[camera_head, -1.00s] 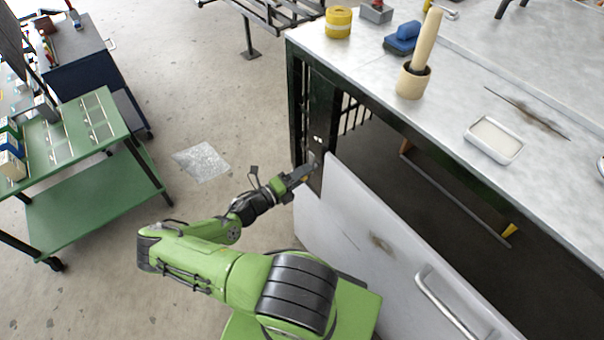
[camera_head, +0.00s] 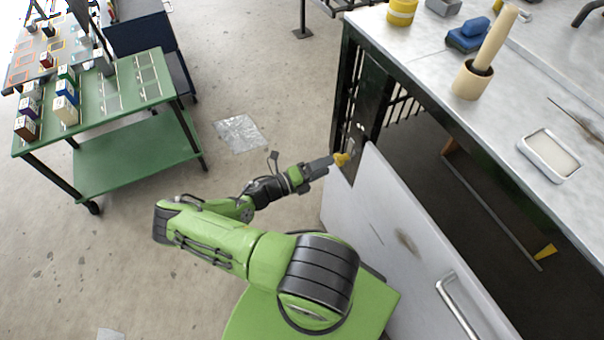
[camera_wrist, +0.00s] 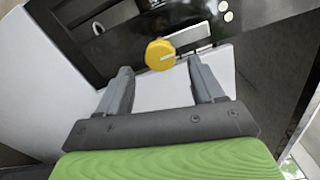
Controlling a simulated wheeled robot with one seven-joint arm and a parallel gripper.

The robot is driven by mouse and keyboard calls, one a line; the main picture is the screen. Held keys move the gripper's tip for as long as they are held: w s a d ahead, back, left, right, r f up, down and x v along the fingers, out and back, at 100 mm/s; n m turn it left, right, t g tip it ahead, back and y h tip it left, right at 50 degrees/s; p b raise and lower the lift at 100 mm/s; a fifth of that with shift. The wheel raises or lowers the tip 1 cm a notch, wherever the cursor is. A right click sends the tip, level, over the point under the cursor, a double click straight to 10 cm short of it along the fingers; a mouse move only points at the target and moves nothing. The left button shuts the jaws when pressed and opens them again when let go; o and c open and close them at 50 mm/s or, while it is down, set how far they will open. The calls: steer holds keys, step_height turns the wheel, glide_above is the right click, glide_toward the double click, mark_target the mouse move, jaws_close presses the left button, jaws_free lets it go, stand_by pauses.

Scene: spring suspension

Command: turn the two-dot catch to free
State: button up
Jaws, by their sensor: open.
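The catch has a round yellow knob (camera_wrist: 160,55) with a short pale mark on its face, set on a dark post beside a light metal plate (camera_wrist: 190,37). Two white dots (camera_wrist: 226,11) show on the dark post, to the right of the knob. In the head view the yellow knob (camera_head: 341,159) is at the end of my gripper (camera_head: 328,163). In the wrist view my gripper (camera_wrist: 160,68) is open, its fingertips to the left and right of the knob's lower edge. The knob seems just ahead of the fingertips; I see no contact.
A pale panel with a handle (camera_head: 460,306) stands right of my arm, below the workbench (camera_head: 500,90). The bench carries a beige cup with a wooden handle (camera_head: 473,80) and a white tray (camera_head: 549,155).

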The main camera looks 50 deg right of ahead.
steer(key=v, duration=1)
steer(key=shift+a, duration=0.15)
